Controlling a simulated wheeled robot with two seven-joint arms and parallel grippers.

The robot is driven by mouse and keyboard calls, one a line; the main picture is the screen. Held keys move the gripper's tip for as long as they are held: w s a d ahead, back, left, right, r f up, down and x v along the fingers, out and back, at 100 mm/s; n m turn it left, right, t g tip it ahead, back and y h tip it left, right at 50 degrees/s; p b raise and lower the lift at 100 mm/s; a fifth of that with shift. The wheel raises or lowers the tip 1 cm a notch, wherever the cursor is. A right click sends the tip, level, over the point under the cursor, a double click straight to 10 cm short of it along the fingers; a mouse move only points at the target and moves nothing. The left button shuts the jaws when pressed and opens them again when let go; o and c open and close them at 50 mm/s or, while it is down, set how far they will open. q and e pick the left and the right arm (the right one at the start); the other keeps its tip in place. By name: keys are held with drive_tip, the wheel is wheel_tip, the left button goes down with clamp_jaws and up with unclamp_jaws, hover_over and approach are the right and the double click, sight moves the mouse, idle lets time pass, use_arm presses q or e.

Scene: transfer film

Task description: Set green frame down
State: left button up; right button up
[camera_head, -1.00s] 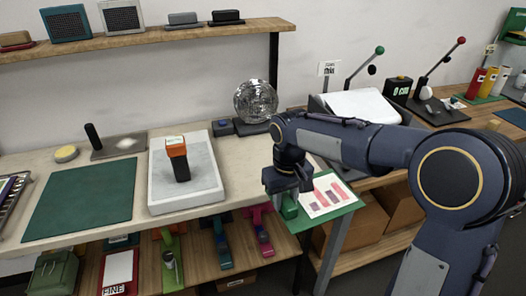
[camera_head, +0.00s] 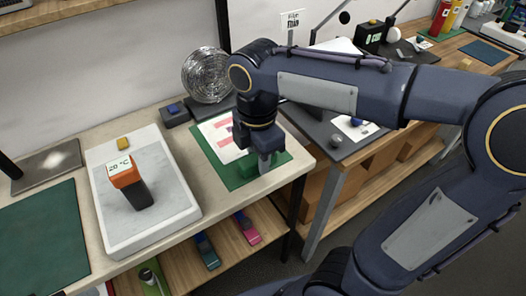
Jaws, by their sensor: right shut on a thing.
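The green frame (camera_head: 229,178) is a flat green board with a white sheet bearing pink-red printed shapes. It is over the right end of the pale worktop, roughly level; I cannot tell whether its underside touches the surface. My right gripper (camera_head: 265,163) points down at the frame's right side, shut on its raised green block. The fingers and wrist hide part of the sheet and block. My left gripper is out of view.
Left of the frame, a white tray (camera_head: 182,211) holds an orange and black thermometer (camera_head: 126,172) reading 20 °C. A green mat (camera_head: 40,240) lies further left. A silver mesh disc (camera_head: 207,75) stands behind. A shelf runs below the worktop.

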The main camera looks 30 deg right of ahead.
drive_tip(key=w+d+f, duration=0.3)
drive_tip(key=w+f, duration=0.1)
drive_tip(key=w+d+f, duration=0.2)
drive_tip(key=f, duration=0.1)
drive_tip(key=shift+d, duration=0.3)
drive_tip(key=shift+w+d+f, duration=0.1)
drive_tip(key=shift+d+f, duration=0.05)
drive_tip(key=shift+f, duration=1.65)
drive_tip(key=shift+f, duration=0.2)
drive_tip(key=o, duration=1)
drive_tip(key=shift+o, duration=0.2)
